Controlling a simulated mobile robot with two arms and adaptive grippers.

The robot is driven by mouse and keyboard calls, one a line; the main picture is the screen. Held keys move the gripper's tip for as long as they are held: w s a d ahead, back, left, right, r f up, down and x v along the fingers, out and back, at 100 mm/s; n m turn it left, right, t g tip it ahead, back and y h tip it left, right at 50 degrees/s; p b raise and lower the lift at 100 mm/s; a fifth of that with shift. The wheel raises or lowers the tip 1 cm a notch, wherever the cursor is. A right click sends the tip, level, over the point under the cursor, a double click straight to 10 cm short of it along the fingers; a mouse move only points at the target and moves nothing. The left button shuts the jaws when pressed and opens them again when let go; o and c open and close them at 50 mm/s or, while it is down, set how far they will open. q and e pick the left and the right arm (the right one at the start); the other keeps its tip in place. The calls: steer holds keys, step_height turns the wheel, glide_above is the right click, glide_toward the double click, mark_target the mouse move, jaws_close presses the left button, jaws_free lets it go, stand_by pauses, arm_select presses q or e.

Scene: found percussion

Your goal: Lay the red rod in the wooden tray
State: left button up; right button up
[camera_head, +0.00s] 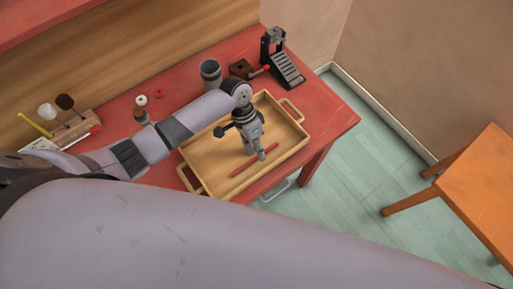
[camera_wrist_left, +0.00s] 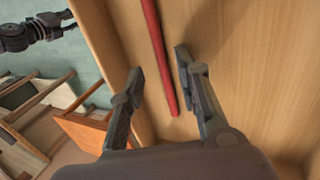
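The red rod (camera_head: 244,168) lies inside the wooden tray (camera_head: 288,153), slanting along the side of the tray nearest the table's front edge. My left gripper (camera_head: 257,154) points down over the rod and hides part of it. In the left wrist view the gripper (camera_wrist_left: 158,64) is open, its fingertips apart. The rod (camera_wrist_left: 157,45) shows in the gap between them with nothing gripping it, against the tray floor (camera_wrist_left: 240,60).
A grey cup (camera_head: 210,74), a brown block (camera_head: 241,68) and a black stepped stand (camera_head: 286,70) are behind the tray. A wooden rack with mallets (camera_head: 75,130) is at the left. An orange stool (camera_head: 470,185) stands on the floor at the right.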

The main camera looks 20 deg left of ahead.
arm_select(q)
steer(key=v, duration=1.2)
stand_by(0.6)
